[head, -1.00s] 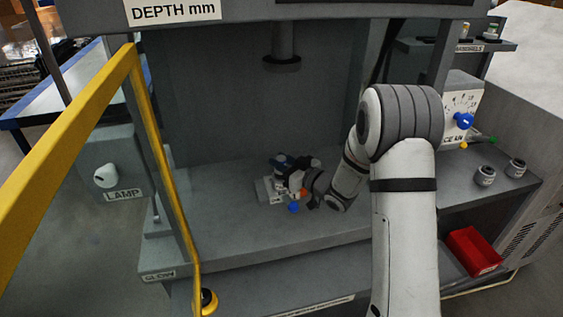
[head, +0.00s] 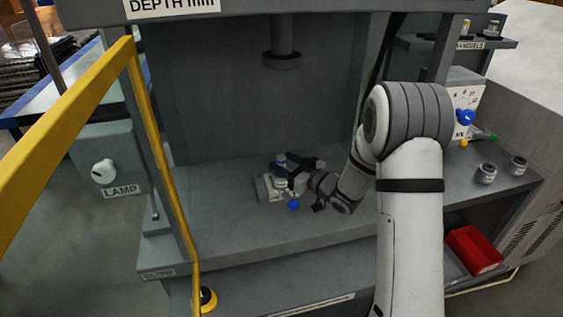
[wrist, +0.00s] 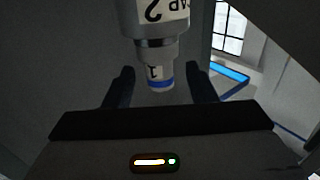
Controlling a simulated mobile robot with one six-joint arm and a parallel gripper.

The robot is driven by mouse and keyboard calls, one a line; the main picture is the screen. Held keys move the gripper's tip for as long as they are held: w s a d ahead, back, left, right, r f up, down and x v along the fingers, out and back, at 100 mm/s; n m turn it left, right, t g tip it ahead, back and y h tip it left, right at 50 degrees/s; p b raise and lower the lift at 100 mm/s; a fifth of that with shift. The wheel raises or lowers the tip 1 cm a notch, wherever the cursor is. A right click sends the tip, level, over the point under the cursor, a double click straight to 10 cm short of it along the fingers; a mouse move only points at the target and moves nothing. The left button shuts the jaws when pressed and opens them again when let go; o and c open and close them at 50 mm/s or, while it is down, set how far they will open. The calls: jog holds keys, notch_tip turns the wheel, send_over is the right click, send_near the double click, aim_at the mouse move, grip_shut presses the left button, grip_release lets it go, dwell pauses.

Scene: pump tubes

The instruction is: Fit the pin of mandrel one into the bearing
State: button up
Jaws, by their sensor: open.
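In the wrist view, a small pale cylinder marked 1 (wrist: 153,72) with a blue band, seemingly mandrel one, stands between the fingers of my gripper (wrist: 160,88). Dark gaps show on both sides of it. It meets a silver collar on a larger white cylinder (wrist: 158,12) whose upside-down label reads CAP 2. In the head view, my gripper (head: 292,176) is open, low over the press bed (head: 225,215), at a small grey fixture (head: 263,189) with a blue knob (head: 293,205). My gripper hides part of the fixture. I cannot make out the bearing or the pin.
The press ram (head: 282,58) hangs above and behind my gripper. A yellow guard bar (head: 65,120) crosses the left side. Two small cylinders (head: 486,173) (head: 518,165) stand on the right-hand shelf, above a red bin (head: 473,250). The front of the bed is clear.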

jog(key=v, duration=0.6)
jog(key=shift+b, duration=0.4)
jog(key=shift+d, duration=0.1)
